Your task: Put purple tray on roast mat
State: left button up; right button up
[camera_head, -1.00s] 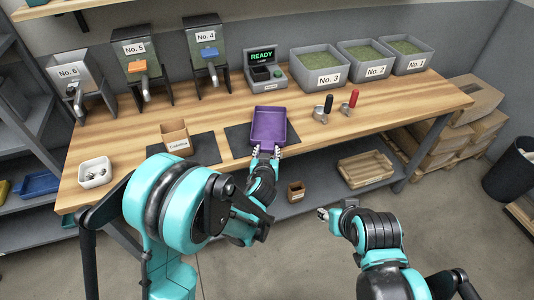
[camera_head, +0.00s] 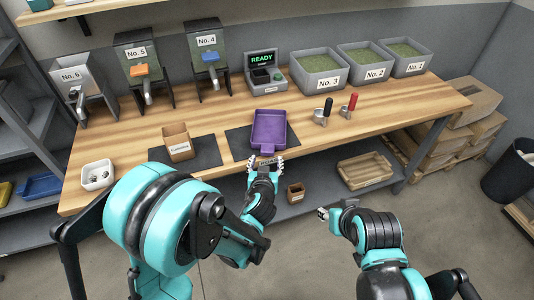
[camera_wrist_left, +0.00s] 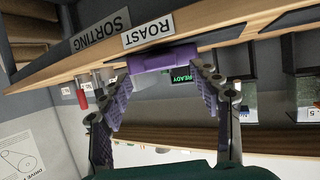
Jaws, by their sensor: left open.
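The purple tray (camera_head: 269,130) lies on the dark roast mat (camera_head: 237,139) near the front edge of the bench. My left gripper (camera_head: 265,163) is open just in front of the tray and apart from it, at the bench edge.
Bare wood lies to the right on the bench (camera_head: 400,105).

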pick_arm(q)
jog(key=s+a+r+g, duration=0.3)
jog(key=s+a+r, duration=0.1)
jog(key=s+a, duration=0.5)
jog(key=s+a+r+n+g+y+p, duration=0.1)
jog(key=s+a+r+g, duration=0.2)
jog(key=s+a, duration=0.6)
jog(key=s+r, duration=0.1)
jog(key=s, duration=0.3)
jog(key=shift+s+a+g, duration=0.2)
jog(key=shift+s+g, duration=0.1)
dwell(0.5)
